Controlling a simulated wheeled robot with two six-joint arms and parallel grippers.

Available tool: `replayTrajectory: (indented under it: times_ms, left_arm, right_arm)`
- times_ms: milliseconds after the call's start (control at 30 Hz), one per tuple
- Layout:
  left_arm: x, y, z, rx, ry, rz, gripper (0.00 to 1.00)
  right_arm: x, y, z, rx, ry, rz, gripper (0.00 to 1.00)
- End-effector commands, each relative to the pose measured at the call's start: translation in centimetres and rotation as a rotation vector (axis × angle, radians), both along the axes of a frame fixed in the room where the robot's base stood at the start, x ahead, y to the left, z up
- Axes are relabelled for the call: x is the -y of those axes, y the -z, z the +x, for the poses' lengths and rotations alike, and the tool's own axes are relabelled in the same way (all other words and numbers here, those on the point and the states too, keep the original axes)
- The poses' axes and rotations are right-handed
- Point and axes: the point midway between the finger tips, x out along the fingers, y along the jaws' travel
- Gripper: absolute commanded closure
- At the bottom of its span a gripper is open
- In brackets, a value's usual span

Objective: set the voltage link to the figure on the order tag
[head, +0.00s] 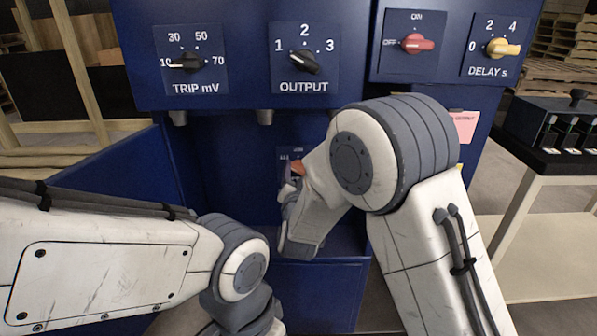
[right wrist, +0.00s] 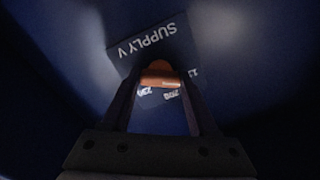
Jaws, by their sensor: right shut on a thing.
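The orange voltage link (head: 297,168) sits on a small plate inside the blue cabinet recess, partly hidden by my right gripper (head: 289,190). In the right wrist view, the link (right wrist: 160,75) lies between the two fingertips of my right gripper (right wrist: 158,84), which is shut on it. The SUPPLY V plate (right wrist: 148,42) appears upside down there, with figures beside the link partly covered; one reads like 208. A pink paper (head: 465,127) on the cabinet's right side may be the order tag; its writing is too small to read. My left gripper is out of view.
Above the recess are the TRIP mV knob (head: 187,62), OUTPUT knob (head: 304,62), red ON/OFF switch (head: 417,43) and yellow DELAY knob (head: 503,48). Blue side walls enclose the recess closely. A table (head: 535,168) with a black unit (head: 557,125) stands at right.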

Motion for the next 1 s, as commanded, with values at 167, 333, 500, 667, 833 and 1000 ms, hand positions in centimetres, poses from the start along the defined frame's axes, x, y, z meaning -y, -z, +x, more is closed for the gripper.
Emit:
replayTrajectory:
  times_ms: [167,333,500,667,833,1000]
  left_arm:
    - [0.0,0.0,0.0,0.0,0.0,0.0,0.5]
    - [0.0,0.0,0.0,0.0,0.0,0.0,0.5]
    - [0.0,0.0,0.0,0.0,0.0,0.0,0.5]
    - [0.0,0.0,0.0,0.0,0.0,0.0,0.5]
    - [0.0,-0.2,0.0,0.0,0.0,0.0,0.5]
    - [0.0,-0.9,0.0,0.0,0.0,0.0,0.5]
  right_arm:
    - [0.0,0.1,-0.1,-0.001,0.0,-0.008,0.96]
    - [0.0,0.1,-0.1,-0.002,0.0,-0.008,0.96]
    - [0.0,0.1,-0.1,-0.002,0.0,-0.006,0.1]
    - [0.0,0.1,0.0,-0.001,0.0,-0.005,0.1]
    - [0.0,0.0,-0.6,-0.002,-0.001,-0.005,0.1]
    - [-0.1,-0.1,-3.2,-0.003,-0.004,-0.007,0.1]
